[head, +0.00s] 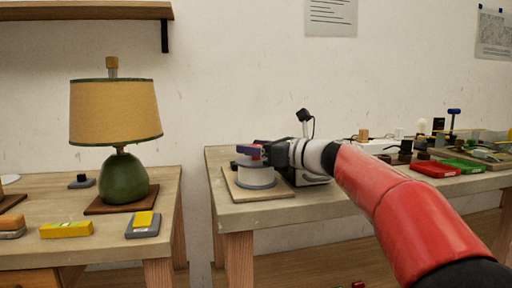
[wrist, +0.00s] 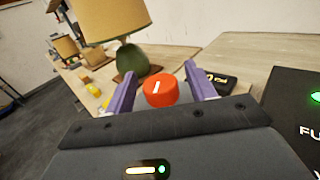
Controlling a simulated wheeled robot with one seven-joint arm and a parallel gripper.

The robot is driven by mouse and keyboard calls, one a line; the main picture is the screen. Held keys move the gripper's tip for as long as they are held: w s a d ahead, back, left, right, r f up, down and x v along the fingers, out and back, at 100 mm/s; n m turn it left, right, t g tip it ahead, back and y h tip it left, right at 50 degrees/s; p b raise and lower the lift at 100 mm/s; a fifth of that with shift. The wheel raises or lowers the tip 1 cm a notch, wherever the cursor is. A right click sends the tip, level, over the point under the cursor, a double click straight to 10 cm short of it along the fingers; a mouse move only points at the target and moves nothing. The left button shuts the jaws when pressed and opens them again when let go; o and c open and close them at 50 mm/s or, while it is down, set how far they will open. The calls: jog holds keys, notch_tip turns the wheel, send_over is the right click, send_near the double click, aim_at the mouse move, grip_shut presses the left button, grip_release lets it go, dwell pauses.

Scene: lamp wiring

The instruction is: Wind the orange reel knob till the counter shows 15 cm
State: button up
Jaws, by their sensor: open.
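The orange reel knob (wrist: 160,90) has a white mark on its top. In the wrist view it sits between the two purple fingers of my gripper (wrist: 158,88), which are apart, with a gap on each side of it. In the head view the grey reel (head: 256,174) stands on a wooden board (head: 236,188) at the left end of the right table, and my gripper (head: 252,152) is over it, largely hiding the knob. The black counter (wrist: 213,80) is behind the right finger in the wrist view; its yellow digits are partly covered and I cannot read them.
A lamp with a green base (head: 124,178) and tan shade stands on the left table. A gap separates the two tables. A black box with a green light (wrist: 296,115) is close on the right in the wrist view. Red and green trays (head: 432,169) lie further right.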

jog(key=shift+c, duration=0.4)
jog(key=c, duration=0.9)
jog(key=shift+s+m+t, duration=0.1)
jog(key=shift+m+t, duration=0.2)
jog(key=shift+t, duration=0.1)
jog(key=m+t+h+b, duration=0.1)
jog(key=m+t+h, duration=0.3)
jog(key=t+h, duration=0.1)
jog(key=shift+a+m+h, duration=0.1)
jog(key=shift+m+h, duration=0.2)
jog(key=shift+h, duration=0.2)
jog(key=shift+m+t+h, duration=0.6)
jog(key=shift+m+h, duration=0.4)
jog(key=shift+h, duration=0.2)
jog(key=shift+m+t+h, duration=0.5)
jog(key=shift+m+h, duration=0.5)
jog(key=shift+h, duration=0.5)
